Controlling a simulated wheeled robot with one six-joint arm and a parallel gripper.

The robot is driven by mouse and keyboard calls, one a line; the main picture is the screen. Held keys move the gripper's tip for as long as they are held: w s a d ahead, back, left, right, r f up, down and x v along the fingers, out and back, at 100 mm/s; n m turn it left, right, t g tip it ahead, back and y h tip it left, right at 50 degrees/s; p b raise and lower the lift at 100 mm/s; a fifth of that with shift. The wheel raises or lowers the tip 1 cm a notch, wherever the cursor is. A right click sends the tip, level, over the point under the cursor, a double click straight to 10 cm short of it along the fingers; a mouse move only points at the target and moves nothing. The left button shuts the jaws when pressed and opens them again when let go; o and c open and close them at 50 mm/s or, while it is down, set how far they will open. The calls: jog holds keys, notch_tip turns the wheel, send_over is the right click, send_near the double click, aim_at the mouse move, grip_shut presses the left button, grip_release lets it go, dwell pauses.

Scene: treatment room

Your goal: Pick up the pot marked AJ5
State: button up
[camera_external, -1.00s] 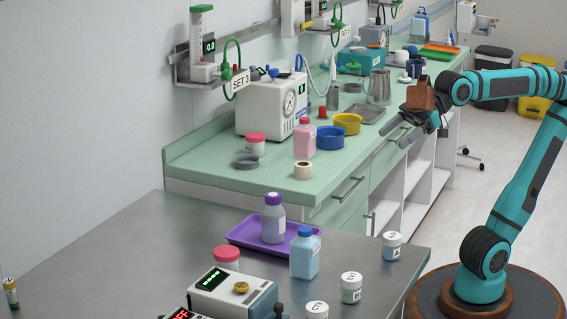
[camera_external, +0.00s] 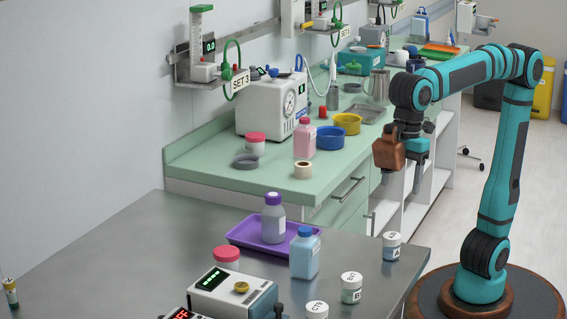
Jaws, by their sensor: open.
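Three small white-lidded pots stand upright near the front right edge of the steel table (camera_external: 130,245). The rear right pot (camera_external: 391,247) has an A on its side; its lid marking is too small to read surely, but may be AJ5. The middle pot (camera_external: 351,289) has a B on its side, with an unclear lid marking. The front pot (camera_external: 317,311) has a lid that seems to read CT9 and is cut off by the lower picture edge. My gripper (camera_external: 402,180) is open and empty, fingers down, above and apart from the rear right pot in the picture.
A blue-capped bottle (camera_external: 304,256) stands left of the pots. Behind it, a purple tray (camera_external: 240,233) holds a purple-capped bottle (camera_external: 273,219). A white device (camera_external: 232,297) and a red-lidded jar (camera_external: 226,258) stand left. The green counter (camera_external: 215,172) lies behind.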

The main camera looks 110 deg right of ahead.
aim_at(392, 235)
jog(key=f, duration=0.7)
jog(key=w+f, duration=0.1)
jog(key=f, duration=0.3)
jog(key=shift+a+f, duration=0.3)
jog(key=shift+a, duration=0.05)
jog(key=shift+w+f, duration=0.15)
jog(key=shift+f, duration=1.15)
jog(key=shift+w+f, duration=0.15)
jog(key=shift+f, duration=1.15)
jog(key=shift+c, duration=0.2)
jog(key=c, duration=1)
